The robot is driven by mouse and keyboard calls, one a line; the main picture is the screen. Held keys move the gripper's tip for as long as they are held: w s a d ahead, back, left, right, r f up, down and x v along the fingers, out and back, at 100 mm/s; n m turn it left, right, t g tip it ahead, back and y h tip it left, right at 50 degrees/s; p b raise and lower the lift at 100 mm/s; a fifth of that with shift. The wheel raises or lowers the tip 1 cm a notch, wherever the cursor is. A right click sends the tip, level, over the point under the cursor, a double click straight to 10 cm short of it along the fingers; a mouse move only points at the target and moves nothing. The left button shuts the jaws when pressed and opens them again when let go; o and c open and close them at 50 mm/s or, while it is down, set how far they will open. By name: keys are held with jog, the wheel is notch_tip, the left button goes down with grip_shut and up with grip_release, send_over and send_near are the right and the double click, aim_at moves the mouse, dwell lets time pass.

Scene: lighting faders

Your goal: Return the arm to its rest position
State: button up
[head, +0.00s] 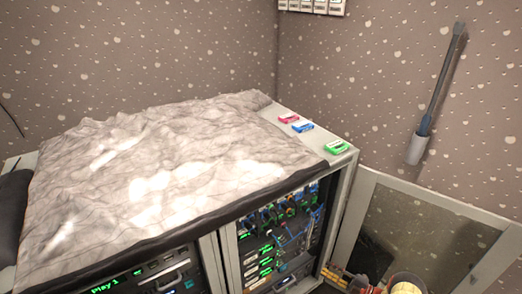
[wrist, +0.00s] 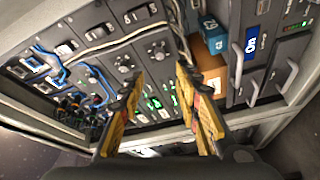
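In the wrist view, my gripper (wrist: 160,80) is open. Its two dark fingers with worn yellow pads stand apart, with nothing held between them. The fingers point toward the front of an equipment rack (wrist: 105,65) with knobs, switches, lit green indicators and blue cables. Whether a fingertip touches the rack I cannot tell. In the head view, yellow-and-dark parts at the bottom right edge may belong to my gripper, but they are cut off.
A grey cabinet (head: 229,262) stands under a crumpled pale cover (head: 150,150). Pink (head: 289,118), blue (head: 303,127) and green (head: 336,147) labelled pieces lie on its top right. A glazed door (head: 362,196) stands open at right. A long-handled tool (head: 437,85) hangs on the wall.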

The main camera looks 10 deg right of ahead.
jog(key=s+a+f+n+g, duration=0.4)
jog(key=s+a+f+n, duration=0.15)
jog(key=n, duration=0.25)
jog(key=s+a+r+n+g, duration=0.3)
jog(key=s+n+g, duration=0.15)
jog(key=n, duration=0.35)
jog(key=s+a+r+n+g+h+p, duration=0.1)
jog(key=s+a+r+n+g+h, duration=0.15)
jog(key=r+n, duration=0.75)
jog(key=s+a+r+n+g+h+p, duration=0.1)
jog(key=s+r+n+g+h, duration=0.3)
jog(key=r, duration=1.1)
jog(key=s+a+r+n+g+h+p, duration=0.1)
jog(key=a+r+n, duration=0.1)
jog(key=r+n, duration=0.85)
jog(key=s+a+r+n+t+h+p, duration=0.1)
jog(key=s+a+r, duration=0.3)
jog(key=r, duration=0.7)
jog(key=s+a+r+n+t+h+p, duration=0.1)
jog(key=s+a+r+n+t+h, duration=0.1)
jog(key=a+r, duration=0.4)
jog(key=s+a+r+n+t+h+p, duration=0.2)
jog(key=s+a+r+n+t, duration=0.2)
jog(key=r, duration=1.2)
jog(key=shift+s+a+n+t, duration=0.3)
jog(key=shift+s+a+n, duration=0.1)
jog(key=shift+s+n, duration=0.4)
